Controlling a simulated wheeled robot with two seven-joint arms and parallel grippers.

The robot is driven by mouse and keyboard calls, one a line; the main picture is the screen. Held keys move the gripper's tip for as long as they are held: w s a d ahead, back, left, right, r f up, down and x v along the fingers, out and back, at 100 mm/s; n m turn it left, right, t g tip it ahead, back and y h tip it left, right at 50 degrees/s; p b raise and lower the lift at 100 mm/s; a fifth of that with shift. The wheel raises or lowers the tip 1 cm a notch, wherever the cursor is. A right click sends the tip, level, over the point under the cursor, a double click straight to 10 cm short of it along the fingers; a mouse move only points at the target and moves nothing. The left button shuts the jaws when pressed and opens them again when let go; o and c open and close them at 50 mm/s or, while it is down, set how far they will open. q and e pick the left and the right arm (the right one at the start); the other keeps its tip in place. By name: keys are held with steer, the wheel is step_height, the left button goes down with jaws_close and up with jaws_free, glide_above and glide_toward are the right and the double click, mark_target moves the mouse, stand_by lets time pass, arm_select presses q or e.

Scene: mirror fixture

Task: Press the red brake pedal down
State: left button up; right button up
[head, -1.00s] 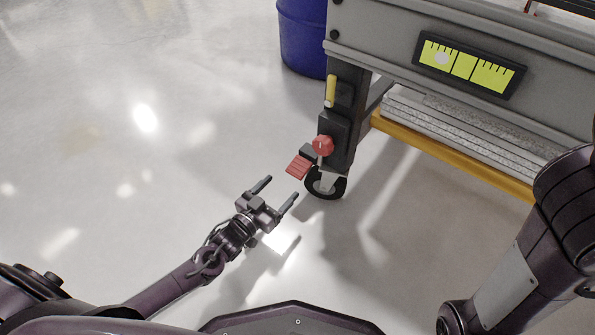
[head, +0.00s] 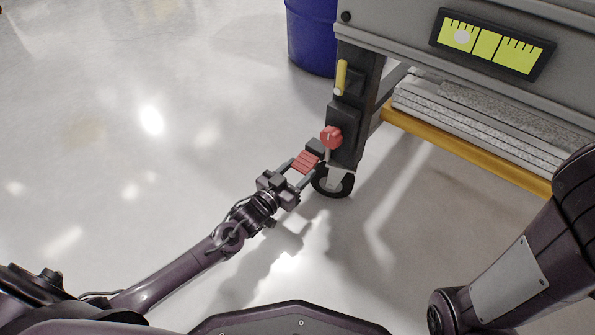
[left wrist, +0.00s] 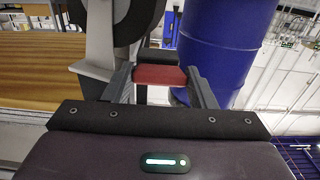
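The red brake pedal (head: 307,161) juts out at the foot of the cart's near leg, beside the caster (head: 334,183). My left gripper (head: 303,169) is open, with its two fingers on either side of the pedal. In the left wrist view the red pedal (left wrist: 160,75) lies between the fingertips of the left gripper (left wrist: 161,84), with a dark block behind it. I cannot tell whether the fingers touch it. My right gripper is out of view; only part of my right arm shows at the right.
A red knob (head: 331,137) and a yellow handle (head: 341,77) are on the cart leg just above the pedal. A blue drum (head: 312,40) stands behind. A yellow rail (head: 470,152) runs along the cart's bottom. The floor to the left is clear.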

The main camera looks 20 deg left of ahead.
arm_select(q)
steer(key=shift+c, duration=1.3)
steer(key=shift+w+f+t, duration=0.1)
steer(key=shift+f+t, duration=0.3)
steer(key=o, duration=1)
